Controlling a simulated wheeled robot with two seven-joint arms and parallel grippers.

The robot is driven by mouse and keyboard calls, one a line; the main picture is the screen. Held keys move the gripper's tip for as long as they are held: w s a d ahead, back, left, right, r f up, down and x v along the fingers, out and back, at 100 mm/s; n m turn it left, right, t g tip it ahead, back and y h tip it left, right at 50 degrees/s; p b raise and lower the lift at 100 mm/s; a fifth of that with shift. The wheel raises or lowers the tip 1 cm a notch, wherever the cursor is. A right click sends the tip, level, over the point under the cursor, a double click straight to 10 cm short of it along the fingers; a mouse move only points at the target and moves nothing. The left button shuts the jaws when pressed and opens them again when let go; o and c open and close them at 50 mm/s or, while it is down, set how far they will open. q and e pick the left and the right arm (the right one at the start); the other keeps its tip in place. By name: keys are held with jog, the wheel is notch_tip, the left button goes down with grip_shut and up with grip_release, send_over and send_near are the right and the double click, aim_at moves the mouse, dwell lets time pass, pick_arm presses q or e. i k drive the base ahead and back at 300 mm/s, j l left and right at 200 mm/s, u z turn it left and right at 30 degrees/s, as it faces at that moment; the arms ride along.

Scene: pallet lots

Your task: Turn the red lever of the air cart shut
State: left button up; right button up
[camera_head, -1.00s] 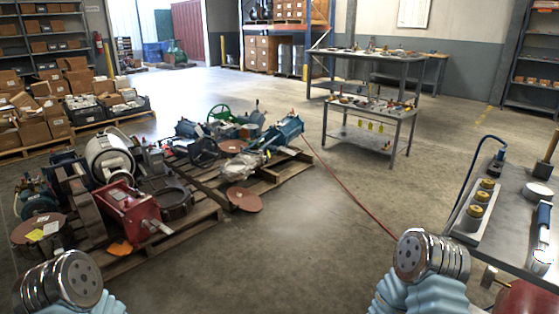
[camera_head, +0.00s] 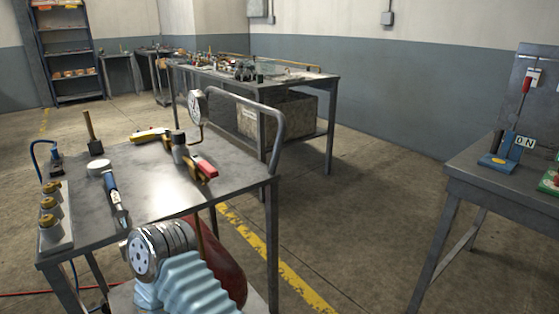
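The air cart (camera_head: 145,190) stands in front of me, a grey metal table with a bent tube handle and a dark red tank (camera_head: 222,262) below. Near its right end a brass-coloured valve carries a red lever (camera_head: 207,168), lying low and slanted over the tabletop beside a dark upright fitting (camera_head: 179,150). I cannot tell from here whether the valve is open or shut. A round gauge (camera_head: 196,107) stands behind it. One of my arms, with a metal joint and light blue bellows, shows in front of the cart, apart from the lever. No gripper fingers show.
On the cart lie a yellow tool (camera_head: 150,134), a blue-handled tool (camera_head: 115,197) and a block with brass knobs (camera_head: 53,215). A cluttered workbench (camera_head: 325,100) stands behind. Another bench (camera_head: 500,183) with a lever board is at right. Floor between them is clear.

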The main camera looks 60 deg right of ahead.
aim_at(208, 170)
jog(key=z, duration=1.65)
